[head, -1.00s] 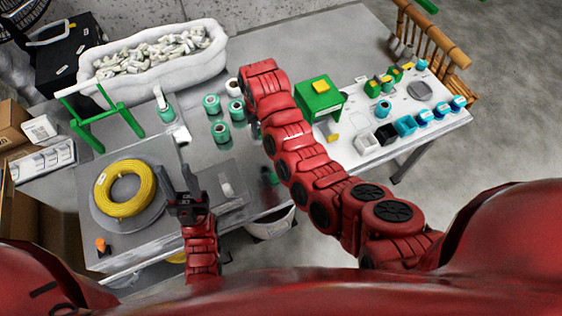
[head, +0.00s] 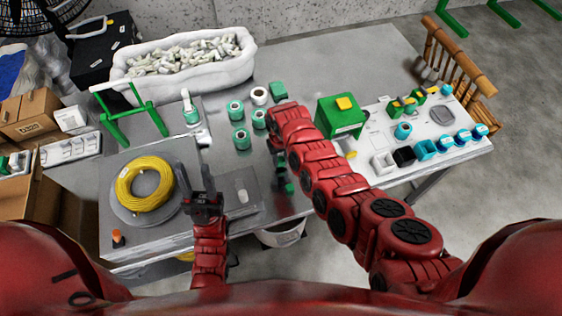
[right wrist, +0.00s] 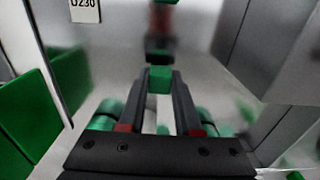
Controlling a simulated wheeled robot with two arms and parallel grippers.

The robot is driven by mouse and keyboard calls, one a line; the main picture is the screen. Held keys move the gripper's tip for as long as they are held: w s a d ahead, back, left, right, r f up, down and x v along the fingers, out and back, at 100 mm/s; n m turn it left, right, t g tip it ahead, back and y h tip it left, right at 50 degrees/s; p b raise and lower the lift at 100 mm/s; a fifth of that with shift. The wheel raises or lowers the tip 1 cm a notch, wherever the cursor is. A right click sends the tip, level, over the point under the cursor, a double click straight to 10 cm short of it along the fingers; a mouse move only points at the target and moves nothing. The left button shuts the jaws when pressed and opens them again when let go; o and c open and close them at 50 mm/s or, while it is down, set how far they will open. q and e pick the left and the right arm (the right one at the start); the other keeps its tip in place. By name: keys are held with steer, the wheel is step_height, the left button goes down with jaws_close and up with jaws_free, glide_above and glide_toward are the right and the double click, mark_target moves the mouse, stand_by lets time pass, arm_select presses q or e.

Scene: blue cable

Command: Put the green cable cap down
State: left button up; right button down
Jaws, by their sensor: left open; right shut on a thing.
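In the right wrist view, a small green cable cap (right wrist: 159,80) sits between the fingertips of my right gripper (right wrist: 160,92), which is shut on it. In the head view my right arm reaches over the bench, and its gripper is mostly hidden below the forearm. Dark and green parts show there, but I cannot tell the cap apart. My left gripper (head: 197,178) is open and empty, with its dark fingers pointing up the picture, just right of the yellow cable coil (head: 145,185).
A green box (head: 340,116) and a white board (head: 440,130) with blue and green parts lie to the right. A white bin (head: 185,60) of pale parts and a green stand (head: 130,113) are at the back left.

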steer(key=shift+f, duration=1)
steer(key=shift+f+b, duration=0.2)
steer(key=shift+b, duration=0.1)
steer(key=c, duration=0.6)
jaws_free()
steer(key=shift+r, duration=0.1)
